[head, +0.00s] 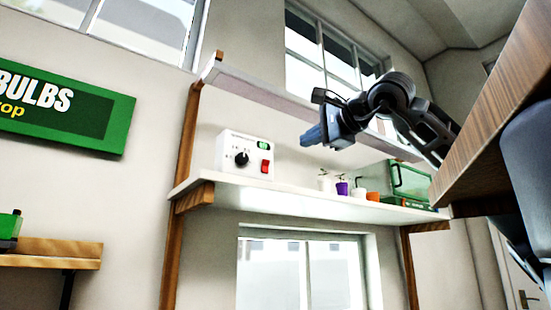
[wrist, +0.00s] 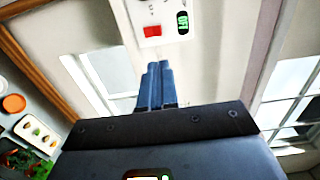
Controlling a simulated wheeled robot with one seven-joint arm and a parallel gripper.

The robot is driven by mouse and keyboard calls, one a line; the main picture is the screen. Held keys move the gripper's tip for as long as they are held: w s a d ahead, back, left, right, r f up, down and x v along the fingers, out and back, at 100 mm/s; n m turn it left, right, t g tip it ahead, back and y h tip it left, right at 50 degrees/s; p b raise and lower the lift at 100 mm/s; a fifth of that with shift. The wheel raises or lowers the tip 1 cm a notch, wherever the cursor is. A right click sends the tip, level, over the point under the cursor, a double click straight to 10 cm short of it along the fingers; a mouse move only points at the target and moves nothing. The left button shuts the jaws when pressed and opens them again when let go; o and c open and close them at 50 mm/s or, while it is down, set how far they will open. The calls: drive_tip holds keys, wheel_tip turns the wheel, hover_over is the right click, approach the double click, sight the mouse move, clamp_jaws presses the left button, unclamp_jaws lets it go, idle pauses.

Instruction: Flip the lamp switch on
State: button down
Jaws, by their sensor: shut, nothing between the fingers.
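A white control box (head: 236,150) stands on the left part of a white wall shelf in the head view. It has a black knob (head: 242,159), a red switch (head: 265,166) and a small green display (head: 264,145). In the wrist view the red switch (wrist: 152,31) and the green display (wrist: 183,22) show at the top, and the display reads "OFF". My gripper (head: 304,140) is up and to the right of the box in the head view, apart from it. Its blue fingers (wrist: 157,66) are closed together and empty, pointing toward the switch in the wrist view.
The shelf (head: 310,198) also holds small pots, including a purple one (head: 342,187) and an orange one (head: 373,196), and a green case (head: 408,180) at right. A long lamp bar (head: 260,90) runs above the shelf. A wooden post (head: 185,145) supports its left end.

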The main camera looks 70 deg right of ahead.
sight(269, 160)
drive_tip(key=shift+d+r, duration=0.1)
idle(0.3)
drive_tip(key=p+x, duration=0.5)
drive_tip(key=x, duration=0.8)
drive_tip(key=shift+r, duration=0.15)
drive_tip(key=shift+w+d+p, duration=0.25)
drive_tip(key=shift+w+p, duration=0.1)
drive_tip(key=shift+w, duration=0.05)
